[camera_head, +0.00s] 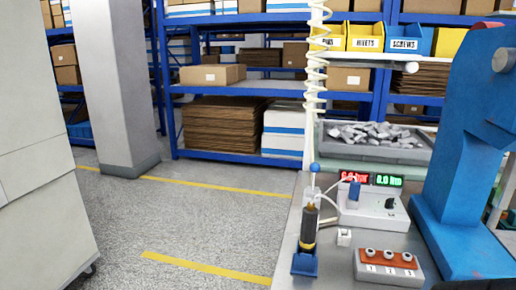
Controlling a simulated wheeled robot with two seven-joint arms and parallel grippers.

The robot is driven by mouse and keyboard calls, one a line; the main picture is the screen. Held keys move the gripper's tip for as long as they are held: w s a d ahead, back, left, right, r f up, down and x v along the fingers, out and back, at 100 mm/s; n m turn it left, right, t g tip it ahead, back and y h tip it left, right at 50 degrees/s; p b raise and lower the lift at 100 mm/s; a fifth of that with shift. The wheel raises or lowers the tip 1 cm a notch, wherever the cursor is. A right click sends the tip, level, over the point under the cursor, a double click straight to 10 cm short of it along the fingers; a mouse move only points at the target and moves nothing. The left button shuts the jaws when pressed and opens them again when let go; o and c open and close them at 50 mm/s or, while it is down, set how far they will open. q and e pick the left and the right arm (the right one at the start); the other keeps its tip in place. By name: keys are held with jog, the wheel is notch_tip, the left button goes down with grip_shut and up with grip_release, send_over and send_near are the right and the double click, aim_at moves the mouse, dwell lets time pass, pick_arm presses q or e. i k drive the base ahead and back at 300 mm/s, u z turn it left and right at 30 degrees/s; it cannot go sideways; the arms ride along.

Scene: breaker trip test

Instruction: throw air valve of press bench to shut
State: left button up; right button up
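The press bench (340,268) stands at the lower right with a blue press (452,165) on its right side. No part is clearly recognisable as the air valve. A small blue ball on a thin pale stem (314,167) stands at the bench's left edge, below a white coiled hose (316,60); it may be a lever, but I cannot tell its setting. A grey control box (372,212) with a dark knob and a blue part sits behind the middle of the bench. Neither of my grippers is in view.
A dark-and-yellow tool stands in a blue holder (305,264) at the bench's front left. A numbered block (388,268) sits to its right. A grey bin of metal parts (375,141) is behind. Open floor (190,220) lies left, beside a pillar (110,80).

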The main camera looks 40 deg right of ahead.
aim_at(314, 167)
jog(key=i, duration=2.9)
jog(key=z, duration=4.5)
